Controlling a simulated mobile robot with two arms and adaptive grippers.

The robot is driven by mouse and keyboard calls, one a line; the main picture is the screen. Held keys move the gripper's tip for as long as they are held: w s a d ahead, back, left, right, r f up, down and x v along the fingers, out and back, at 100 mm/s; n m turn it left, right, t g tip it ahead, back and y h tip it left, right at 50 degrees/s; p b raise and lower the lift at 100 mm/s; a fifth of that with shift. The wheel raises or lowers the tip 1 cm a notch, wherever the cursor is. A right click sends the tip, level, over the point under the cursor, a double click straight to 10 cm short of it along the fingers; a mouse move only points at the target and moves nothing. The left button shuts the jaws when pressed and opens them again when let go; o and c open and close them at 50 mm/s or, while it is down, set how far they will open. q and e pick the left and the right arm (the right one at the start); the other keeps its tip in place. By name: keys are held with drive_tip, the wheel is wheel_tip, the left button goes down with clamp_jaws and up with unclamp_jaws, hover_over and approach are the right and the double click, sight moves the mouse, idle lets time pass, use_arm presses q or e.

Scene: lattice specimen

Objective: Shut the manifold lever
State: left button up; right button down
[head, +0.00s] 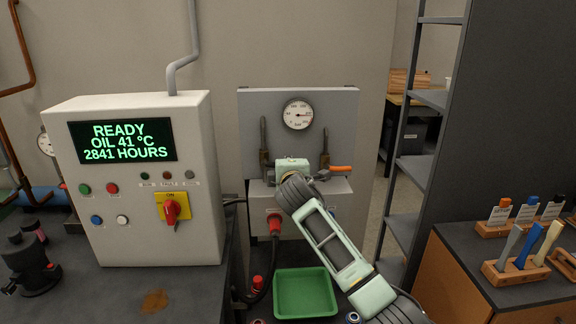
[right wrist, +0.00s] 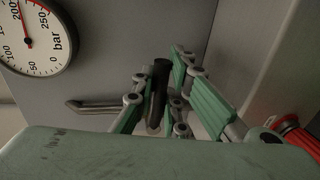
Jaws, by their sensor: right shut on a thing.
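The manifold (head: 345,100) is a grey panel behind the bench, with two upright dark fittings (head: 263,134) on its front. An orange-handled lever (head: 340,168) points to the right at the right fitting, just right of my right gripper (head: 292,172). The head view hides my right fingertips behind the wrist. In the right wrist view, my right gripper (right wrist: 160,95) is shut on a dark round bar (right wrist: 158,82). I cannot tell whether this bar belongs to the orange-handled lever. My left gripper is out of view.
A pressure gauge (head: 298,114) is above my right gripper, and a red plug (head: 274,222) with a black cable is below it. A control cabinet (head: 150,225) stands to the left. A green tray (head: 303,293) lies under my arm. A shelf rack (head: 408,175) stands right.

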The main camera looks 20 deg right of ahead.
drive_tip(key=shift+f, duration=0.1)
drive_tip(key=c, duration=1.7)
unclamp_jaws()
drive_tip(key=shift+c, duration=0.2)
drive_tip(key=v, duration=1.2)
